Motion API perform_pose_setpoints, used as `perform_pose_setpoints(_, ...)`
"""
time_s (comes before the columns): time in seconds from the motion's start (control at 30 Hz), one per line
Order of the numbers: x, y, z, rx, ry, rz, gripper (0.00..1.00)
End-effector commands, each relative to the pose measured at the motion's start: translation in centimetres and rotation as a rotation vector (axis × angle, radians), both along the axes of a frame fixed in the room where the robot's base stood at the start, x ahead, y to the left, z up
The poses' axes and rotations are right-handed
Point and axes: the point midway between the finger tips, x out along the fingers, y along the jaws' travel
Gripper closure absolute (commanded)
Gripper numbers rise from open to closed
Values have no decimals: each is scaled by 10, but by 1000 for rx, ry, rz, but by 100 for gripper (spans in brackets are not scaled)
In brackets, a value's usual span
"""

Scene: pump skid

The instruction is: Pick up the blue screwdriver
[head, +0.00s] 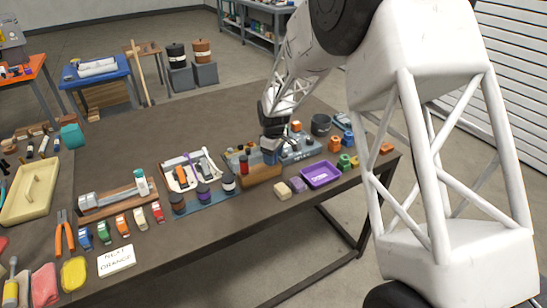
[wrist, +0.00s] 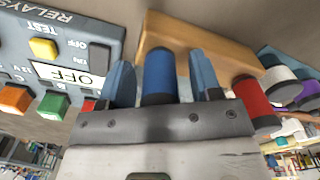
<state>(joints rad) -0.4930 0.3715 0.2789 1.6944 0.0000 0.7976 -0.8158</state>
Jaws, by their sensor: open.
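The blue screwdriver (wrist: 159,75) shows its blue handle in the wrist view, standing at a wooden block (wrist: 205,42); its shaft is hidden. In the head view the block (head: 262,176) stands near the table's right part, and a bit of the blue handle (head: 269,157) shows under my gripper. My gripper (wrist: 161,78) is open, with one finger on each side of the blue handle. I cannot tell whether the fingers touch it. In the head view my gripper (head: 272,140) is over the block, its fingers mostly hidden.
A red-handled tool (wrist: 252,98) stands at the same block, close beside the right finger. A grey relay panel (wrist: 62,55) with coloured buttons lies close on the left in the wrist view. A purple tray (head: 321,175) and several bottles stand nearby.

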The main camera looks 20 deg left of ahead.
Motion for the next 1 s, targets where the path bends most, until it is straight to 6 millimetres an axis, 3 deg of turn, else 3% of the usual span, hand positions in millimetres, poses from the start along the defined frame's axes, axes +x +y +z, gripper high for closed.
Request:
perform_pose_setpoints(0.53, 0, 0, 0, 0, -1, 0, 43)
perform_pose_setpoints(0.87, 0, 0, 0, 1, -1, 0, 94)
perform_pose_setpoints(1.0, 0, 0, 0, 1, -1, 0, 96)
